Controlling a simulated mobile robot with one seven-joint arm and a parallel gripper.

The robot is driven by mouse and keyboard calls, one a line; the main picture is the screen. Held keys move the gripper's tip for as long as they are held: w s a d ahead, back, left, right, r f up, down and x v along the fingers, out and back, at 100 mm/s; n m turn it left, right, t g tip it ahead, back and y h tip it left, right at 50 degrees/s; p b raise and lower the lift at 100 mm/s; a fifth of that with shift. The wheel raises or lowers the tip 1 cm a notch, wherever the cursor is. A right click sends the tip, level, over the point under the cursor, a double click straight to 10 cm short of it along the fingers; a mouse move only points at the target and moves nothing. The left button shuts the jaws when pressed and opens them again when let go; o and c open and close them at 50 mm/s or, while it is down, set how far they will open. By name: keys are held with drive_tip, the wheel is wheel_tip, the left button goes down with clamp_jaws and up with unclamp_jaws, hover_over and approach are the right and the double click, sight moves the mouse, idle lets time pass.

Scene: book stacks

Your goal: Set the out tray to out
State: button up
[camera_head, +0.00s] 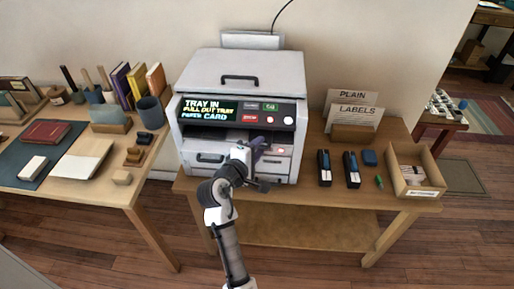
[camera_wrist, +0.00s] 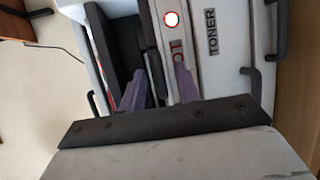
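The grey copier (camera_head: 240,72) stands on a wooden table, and its lit display (camera_head: 208,109) reads "TRAY IN" and "PULL OUT TRAY". The out tray appears to be in the dark slot (camera_head: 205,135) below the display, pushed in; I cannot make out its edge clearly. My gripper (camera_head: 258,147) is at the right part of the copier's front, by this slot. In the wrist view my gripper (camera_wrist: 160,75) has its two purple-grey fingers apart, on either side of a dark strip (camera_wrist: 153,62) along the slot. I cannot tell whether they touch it. One finger partly hides red lettering.
Two staplers (camera_head: 324,168), label signs (camera_head: 354,112) and an open box (camera_head: 416,170) are right of the copier. A desk with books (camera_head: 128,83) stands at left.

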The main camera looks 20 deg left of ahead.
clamp_jaws()
idle(0.3)
